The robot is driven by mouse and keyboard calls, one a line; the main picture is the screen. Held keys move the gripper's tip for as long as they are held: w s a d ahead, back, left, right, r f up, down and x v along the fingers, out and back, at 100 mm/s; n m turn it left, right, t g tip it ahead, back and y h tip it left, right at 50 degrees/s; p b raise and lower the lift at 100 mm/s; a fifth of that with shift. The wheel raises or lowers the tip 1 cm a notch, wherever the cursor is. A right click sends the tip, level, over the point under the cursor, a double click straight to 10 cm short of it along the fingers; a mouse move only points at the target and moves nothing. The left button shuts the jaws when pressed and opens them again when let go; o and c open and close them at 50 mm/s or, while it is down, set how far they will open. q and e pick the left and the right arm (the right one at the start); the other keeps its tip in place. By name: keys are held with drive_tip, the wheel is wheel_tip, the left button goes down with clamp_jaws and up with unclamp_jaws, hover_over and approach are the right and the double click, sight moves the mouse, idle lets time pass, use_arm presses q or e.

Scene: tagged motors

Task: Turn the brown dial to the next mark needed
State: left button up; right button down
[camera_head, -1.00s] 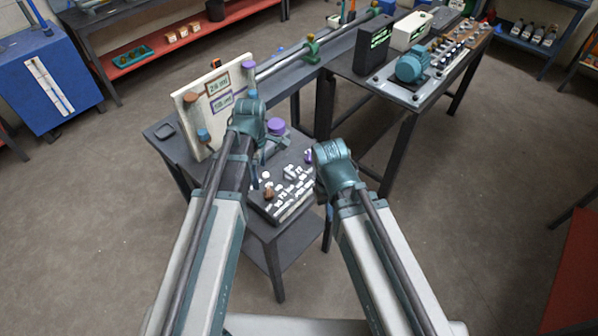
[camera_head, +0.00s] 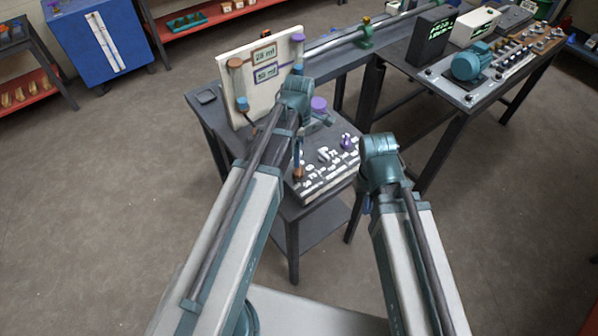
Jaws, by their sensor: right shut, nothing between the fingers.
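The brown dial (camera_head: 299,174) is on the dark control panel (camera_head: 336,187), which has white labels and a purple knob (camera_head: 346,142). The dial's pointer and mark are too small to read. My left arm passes just left of it; a thin blue part of that arm hangs close above the dial, and contact cannot be told. My right gripper (camera_head: 367,205) is shut and empty, small beneath my right arm, to the right of the panel. A white upright board (camera_head: 262,98) behind shows two signs, apparently "25 ml" and "50 ml".
A purple round object (camera_head: 318,104) stands behind the panel. A bench with a teal motor (camera_head: 472,64) stands back right. A blue cabinet (camera_head: 97,35) is back left. Open floor lies left and right.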

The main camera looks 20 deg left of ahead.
sight(299, 172)
use_arm(q)
wheel_tip(299, 172, down, 9)
drive_tip(key=b, duration=0.8)
drive_tip(key=shift+c, duration=0.3)
drive_tip(key=c, duration=1.3)
